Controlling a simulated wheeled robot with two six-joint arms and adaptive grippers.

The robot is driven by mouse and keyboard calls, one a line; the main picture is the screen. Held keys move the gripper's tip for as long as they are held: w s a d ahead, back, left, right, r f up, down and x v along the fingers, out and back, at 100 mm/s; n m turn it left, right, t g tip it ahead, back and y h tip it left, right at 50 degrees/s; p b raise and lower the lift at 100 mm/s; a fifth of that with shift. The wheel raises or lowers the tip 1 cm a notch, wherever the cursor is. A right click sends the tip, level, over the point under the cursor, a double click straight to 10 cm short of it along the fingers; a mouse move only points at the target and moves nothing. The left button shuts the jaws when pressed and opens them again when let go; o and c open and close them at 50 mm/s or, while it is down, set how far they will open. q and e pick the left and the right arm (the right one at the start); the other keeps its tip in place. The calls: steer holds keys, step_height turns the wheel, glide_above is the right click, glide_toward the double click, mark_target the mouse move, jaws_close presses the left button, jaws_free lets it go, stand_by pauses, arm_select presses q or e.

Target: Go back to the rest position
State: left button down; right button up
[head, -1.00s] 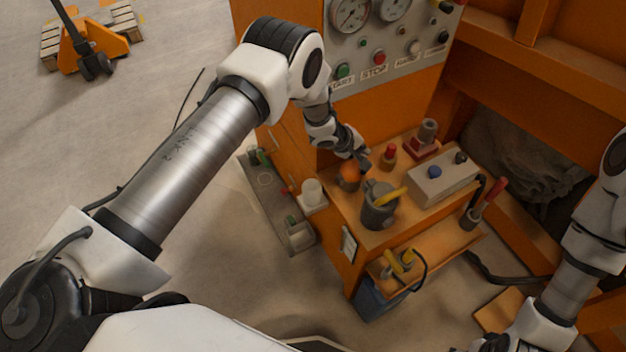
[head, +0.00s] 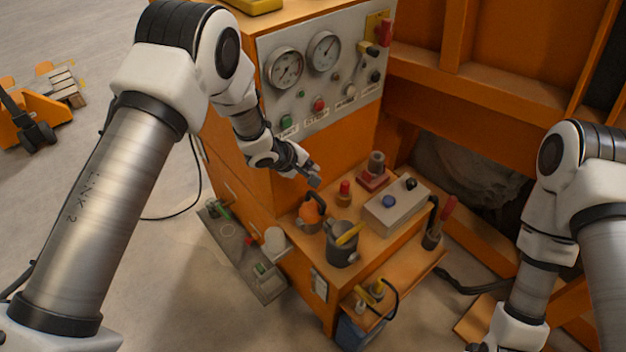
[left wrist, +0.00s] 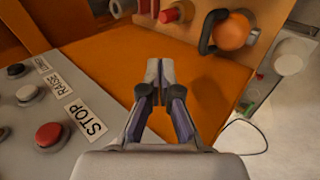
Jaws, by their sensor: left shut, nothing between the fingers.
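My left gripper (head: 313,176) is shut and empty in the head view, held in the air in front of the orange machine body and above the shelf. The left wrist view shows its two fingers together (left wrist: 159,72), with the plain orange panel (left wrist: 115,65) behind them. My right arm comes in at the right of the head view and runs down to the bottom edge. Its gripper is outside the picture.
The control panel (head: 345,82) with gauges and buttons stands behind my left arm. The shelf (head: 375,242) carries an orange round object (head: 309,212), a dark pot (head: 342,247) and a grey box (head: 397,206). A pallet jack (head: 30,120) stands far left on open floor.

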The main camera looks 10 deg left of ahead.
arm_select(q)
steer(key=s+a+f+n+g+y, duration=0.1)
steer(key=s+a+f+g, duration=0.1)
steer(key=s+f, duration=0.55)
steer(key=s+a+f+n+g, duration=0.15)
steer(key=s+f, duration=0.35)
steer(key=s, duration=0.6)
steer(key=s+a+m+g+y, duration=0.1)
steer(key=s+a+m, duration=0.3)
steer(key=s, duration=0.6)
steer(key=s+a+m+g+y, duration=0.2)
steer(key=s+a+m, duration=0.1)
steer(key=s+m, duration=0.5)
steer(key=s, duration=0.3)
steer(key=shift+a+m+y, duration=0.35)
steer(key=shift+a+y, duration=0.05)
steer(key=c, duration=1.8)
jaws_free()
steer(key=shift+c, duration=0.2)
